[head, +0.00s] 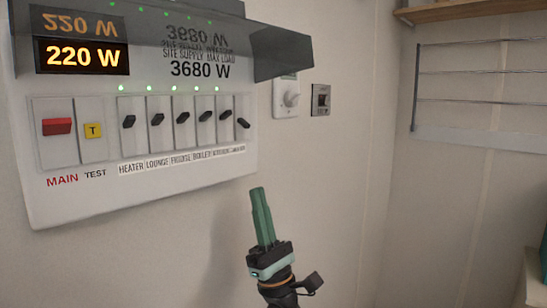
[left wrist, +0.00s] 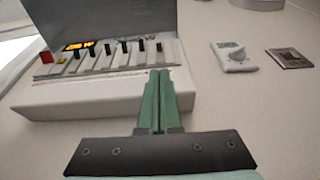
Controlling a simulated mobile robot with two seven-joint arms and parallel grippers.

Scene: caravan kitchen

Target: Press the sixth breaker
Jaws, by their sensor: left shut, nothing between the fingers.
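The white breaker panel (head: 110,195) hangs on the wall at the left of the head view. A row of black breaker levers runs across it, right of the red main switch (head: 57,127) and yellow test button (head: 93,130). The sixth breaker (head: 243,123) is at the row's right end, its lever lower and tilted unlike the others. In the left wrist view the sixth breaker (left wrist: 159,47) is just beyond the fingertips. My left gripper (head: 258,190) is shut and empty, green fingers pointing up, below the panel's right end and apart from the breaker. My right gripper is out of view.
A dark transparent cover (head: 283,55) is raised above the breakers. Displays read 220 W and 3680 W. Green lights show above the other breakers; I see none above the sixth. A thermostat dial (head: 290,99) and a switch (head: 320,99) are to the right. Bare wall lies between.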

